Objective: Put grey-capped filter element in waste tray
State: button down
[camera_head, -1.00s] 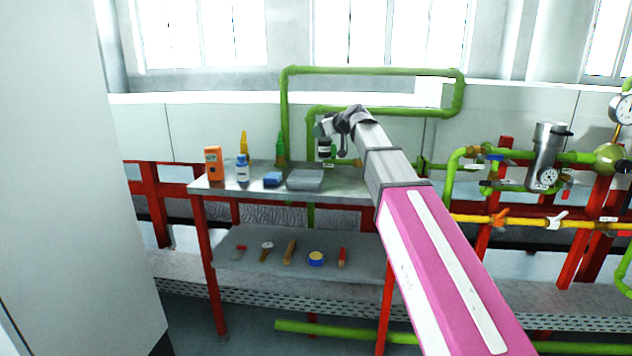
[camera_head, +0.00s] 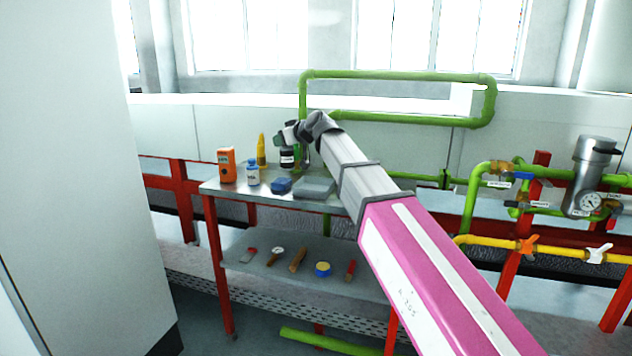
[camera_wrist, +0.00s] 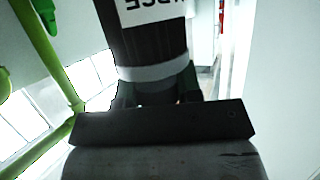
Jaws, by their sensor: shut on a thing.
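My gripper (camera_head: 289,136) is shut on the filter element (camera_head: 287,158), a dark cylinder with a white label. In the wrist view my gripper (camera_wrist: 157,93) grips it at a pale grey band, and its dark body (camera_wrist: 152,40) with part of the label fills the top middle. The grey tray (camera_head: 314,189), which I take for the waste tray, sits on the upper shelf of the bench. In the head view the element appears above and slightly left of the tray. I cannot tell its exact height or depth.
A green bottle is partly hidden behind the element. The lower shelf (camera_head: 266,262) holds several tools. Pipes and valves stand right.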

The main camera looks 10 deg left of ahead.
jog(key=shift+w+d+f, duration=1.2)
jog(key=shift+w+f, duration=0.15)
jog(key=shift+f, duration=0.4)
jog(key=shift+w+d+f, duration=1.25)
jog(key=shift+w+f, duration=0.05)
jog(key=shift+f, duration=0.45)
jog(key=shift+w+d+f, duration=1.2)
jog(key=shift+w+f, duration=0.15)
jog(key=shift+f, duration=0.4)
jog(key=shift+f, duration=0.1)
jog(key=c, duration=0.8)
grip_release()
jog(key=v, duration=1.2)
